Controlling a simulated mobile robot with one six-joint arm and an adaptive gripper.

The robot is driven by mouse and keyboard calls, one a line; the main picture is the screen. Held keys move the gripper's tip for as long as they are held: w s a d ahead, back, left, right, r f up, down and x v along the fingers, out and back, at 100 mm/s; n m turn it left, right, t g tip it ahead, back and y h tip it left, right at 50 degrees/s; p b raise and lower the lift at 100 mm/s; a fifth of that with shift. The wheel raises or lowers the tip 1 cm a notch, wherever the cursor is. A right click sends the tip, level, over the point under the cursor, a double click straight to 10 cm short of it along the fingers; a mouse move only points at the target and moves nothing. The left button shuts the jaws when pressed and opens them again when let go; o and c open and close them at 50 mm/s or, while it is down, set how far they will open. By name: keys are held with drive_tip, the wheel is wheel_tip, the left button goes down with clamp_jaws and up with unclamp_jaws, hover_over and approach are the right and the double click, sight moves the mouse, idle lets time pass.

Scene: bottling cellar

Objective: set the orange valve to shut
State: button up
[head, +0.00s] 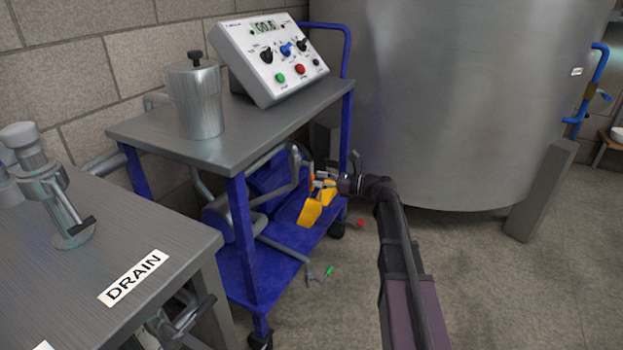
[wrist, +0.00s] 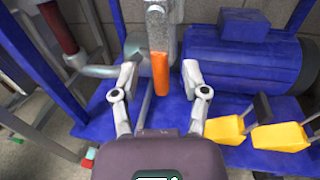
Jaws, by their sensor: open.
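The orange valve lever (wrist: 160,72) hangs roughly straight down from a grey metal pipe fitting (wrist: 158,20) in the wrist view. In the head view the orange shows as a small patch (head: 312,171) beside the lower shelf of the blue cart. My gripper (wrist: 160,78) is open, with one finger on each side of the lever and a visible gap on both sides. In the head view my gripper (head: 326,182) reaches in at the cart's right end. Whether the lever's depth lies fully between the fingertips cannot be told.
A blue motor-like cylinder (wrist: 240,62) lies right of the lever. Blue cart posts (head: 243,240) and grey pipes (head: 232,200) crowd the left. A large steel tank (head: 450,100) stands behind; floor (head: 480,280) at right is clear.

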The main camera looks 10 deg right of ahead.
drive_tip(key=shift+x, duration=1.45)
clamp_jaws()
